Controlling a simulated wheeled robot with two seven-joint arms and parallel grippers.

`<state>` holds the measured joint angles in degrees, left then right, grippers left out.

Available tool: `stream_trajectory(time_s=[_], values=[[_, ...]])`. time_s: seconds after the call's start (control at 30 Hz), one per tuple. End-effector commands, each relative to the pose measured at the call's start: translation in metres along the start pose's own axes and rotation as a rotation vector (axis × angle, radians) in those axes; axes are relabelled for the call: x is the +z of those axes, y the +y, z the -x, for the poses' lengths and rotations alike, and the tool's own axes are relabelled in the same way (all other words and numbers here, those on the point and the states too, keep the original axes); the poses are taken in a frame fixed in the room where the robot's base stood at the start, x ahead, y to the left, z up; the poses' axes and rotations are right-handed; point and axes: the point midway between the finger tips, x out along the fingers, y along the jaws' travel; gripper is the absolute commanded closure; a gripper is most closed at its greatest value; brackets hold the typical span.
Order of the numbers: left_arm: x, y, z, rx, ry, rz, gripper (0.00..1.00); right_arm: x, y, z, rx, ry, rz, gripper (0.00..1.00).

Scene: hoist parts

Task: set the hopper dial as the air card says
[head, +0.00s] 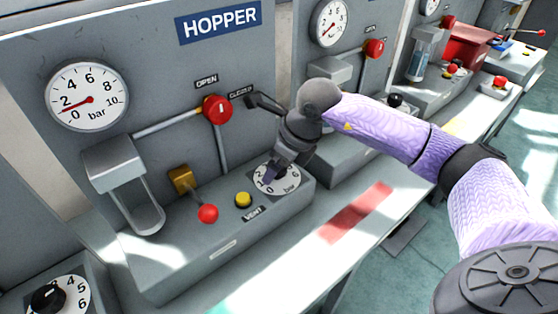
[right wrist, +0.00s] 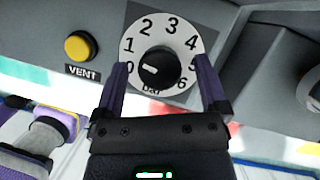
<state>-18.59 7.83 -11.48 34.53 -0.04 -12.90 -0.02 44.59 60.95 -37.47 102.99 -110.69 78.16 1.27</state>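The hopper dial (head: 284,187) is a white disc with a black knob on the console under the HOPPER sign (head: 219,20). In the right wrist view the dial (right wrist: 152,30) shows numbers 0 to 6, and the white mark on its knob (right wrist: 160,72) points left, close to 0. My right gripper (right wrist: 160,82) is open, with one purple finger on each side of the knob; I cannot tell whether they touch it. In the head view the right gripper (head: 271,174) covers part of the dial. No air card is readable. My left gripper is out of view.
A yellow VENT button (head: 243,200), a red-tipped lever (head: 208,213) and a red valve knob (head: 216,109) are left of the dial. The hopper gauge (head: 87,96) needle sits between 0 and 2 bar. Another dial (head: 72,297) is at lower left. More stations stand to the right.

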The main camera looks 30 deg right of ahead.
Motion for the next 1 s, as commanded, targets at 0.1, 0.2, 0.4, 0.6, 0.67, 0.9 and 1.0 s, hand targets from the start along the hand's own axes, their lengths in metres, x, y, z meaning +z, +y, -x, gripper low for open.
stream_trajectory(time_s=[0.1,0.2,0.4,0.6,0.67,0.9,1.0], values=[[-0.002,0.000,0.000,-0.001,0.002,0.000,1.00,0.000,0.000,0.000,0.000,0.000,0.000,0.07],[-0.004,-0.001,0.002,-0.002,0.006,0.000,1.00,0.000,0.000,0.005,-0.001,-0.001,0.000,0.07],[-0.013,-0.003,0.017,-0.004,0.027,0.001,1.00,0.002,-0.001,0.054,-0.005,-0.004,0.001,0.07],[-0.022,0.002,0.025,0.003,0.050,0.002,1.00,0.001,-0.001,0.092,-0.003,-0.001,0.001,0.07],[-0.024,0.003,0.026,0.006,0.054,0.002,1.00,0.001,0.000,0.097,-0.001,-0.002,0.000,0.07],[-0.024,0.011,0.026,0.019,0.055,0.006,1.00,0.000,0.000,0.099,0.000,0.000,0.000,0.07],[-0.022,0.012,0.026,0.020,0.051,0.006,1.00,0.000,0.000,0.099,0.000,0.000,0.000,0.07]])
